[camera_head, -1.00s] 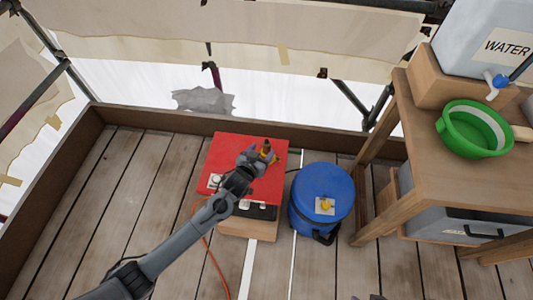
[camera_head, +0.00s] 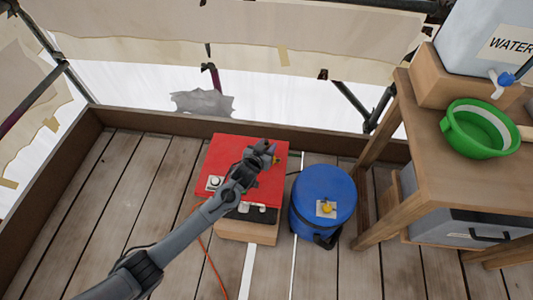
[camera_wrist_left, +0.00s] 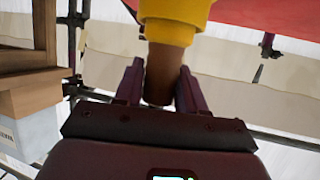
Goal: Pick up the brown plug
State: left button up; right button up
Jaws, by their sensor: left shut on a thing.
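The brown plug (camera_wrist_left: 160,75) shows in the left wrist view as a brown cylinder between my left gripper's two fingers. My left gripper (camera_wrist_left: 158,92) is shut on it. A yellow collar (camera_wrist_left: 175,28) is at the plug's other end; whether the two are joined I cannot tell. In the head view my left gripper (camera_head: 270,149) is over the far right part of the red box top (camera_head: 225,155). There the gripper hides most of the plug. My right gripper is not in view.
A blue drum (camera_head: 325,190) with a yellow knob stands just right of the red box. A wooden table (camera_head: 470,185) with a green bowl (camera_head: 480,130) and a water container (camera_head: 480,45) is at the right. Bare planks lie to the left.

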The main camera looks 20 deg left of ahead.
pick_arm(q)
jog(key=shift+c, duration=0.9)
jog(key=shift+r, duration=0.15)
